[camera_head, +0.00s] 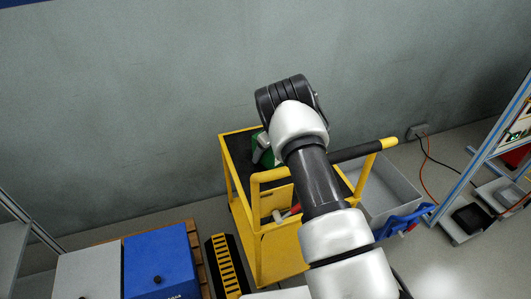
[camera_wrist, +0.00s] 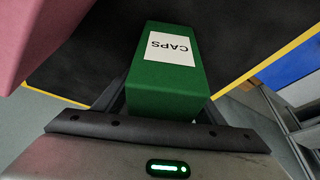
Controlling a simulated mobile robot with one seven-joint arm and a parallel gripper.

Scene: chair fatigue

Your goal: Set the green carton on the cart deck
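The green carton (camera_wrist: 165,85) has a white label reading CAPS and shows large in the wrist view. My gripper (camera_wrist: 165,105) has its fingers close along both sides of the carton and appears shut on it. Behind the carton is the black cart deck (camera_wrist: 240,30) with a yellow edge; I cannot tell whether the carton touches it. In the head view the yellow cart (camera_head: 282,252) stands by the wall, with its black deck (camera_head: 238,146) partly hidden under my arm. A bit of green (camera_head: 262,153) shows beside my wrist there.
A pink object (camera_wrist: 40,35) is close at the upper left of the wrist view. In the head view, a blue box (camera_head: 158,262) stands left of the cart. A grey bin (camera_head: 392,188) and a blue item (camera_head: 403,222) are on the right, near a shelf frame.

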